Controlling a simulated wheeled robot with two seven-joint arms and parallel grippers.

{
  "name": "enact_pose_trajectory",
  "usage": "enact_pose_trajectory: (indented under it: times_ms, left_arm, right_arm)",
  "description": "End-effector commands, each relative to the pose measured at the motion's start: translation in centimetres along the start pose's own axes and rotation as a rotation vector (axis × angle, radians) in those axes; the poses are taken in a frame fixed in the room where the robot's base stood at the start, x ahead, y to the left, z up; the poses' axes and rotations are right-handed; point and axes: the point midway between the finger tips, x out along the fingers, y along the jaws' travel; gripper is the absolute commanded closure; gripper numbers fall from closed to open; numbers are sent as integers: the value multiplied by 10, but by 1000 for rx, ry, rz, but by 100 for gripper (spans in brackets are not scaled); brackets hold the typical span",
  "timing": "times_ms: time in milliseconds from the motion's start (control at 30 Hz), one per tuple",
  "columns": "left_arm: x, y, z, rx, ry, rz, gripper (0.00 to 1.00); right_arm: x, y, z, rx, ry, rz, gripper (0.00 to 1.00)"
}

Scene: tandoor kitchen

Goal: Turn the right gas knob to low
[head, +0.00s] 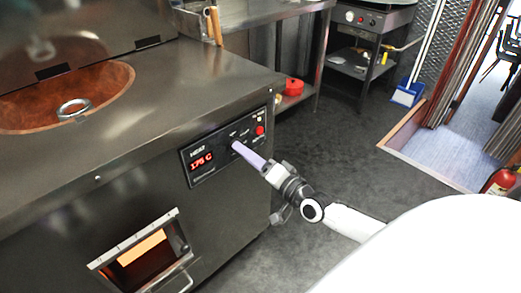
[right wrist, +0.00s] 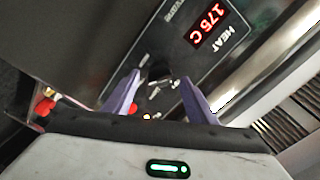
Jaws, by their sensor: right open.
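The fingers appear apart from the knob; contact cannot be told. In the head view the fingers largely hide the knob. Its setting is not readable. My left gripper is not in view.
A red button (head: 260,130) sits on the panel right of the fingers. The tandoor's round opening (head: 60,95) is on top, and a lower window with a handle (head: 145,250) is below. A fire extinguisher (head: 499,182) stands at far right. The floor between is clear.

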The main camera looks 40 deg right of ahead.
Motion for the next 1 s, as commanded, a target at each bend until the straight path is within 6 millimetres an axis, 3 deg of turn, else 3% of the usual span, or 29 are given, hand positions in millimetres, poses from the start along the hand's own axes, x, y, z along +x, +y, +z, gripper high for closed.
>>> enact_pose_trajectory:
  times_ms: [200,400,1000]
  left_arm:
    - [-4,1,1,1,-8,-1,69]
    - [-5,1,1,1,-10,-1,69]
    - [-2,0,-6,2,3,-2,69]
  right_arm:
    - [-44,0,0,-2,-3,3,48]
    - [-71,0,0,-1,-2,2,48]
    - [-80,0,0,0,0,-1,48]
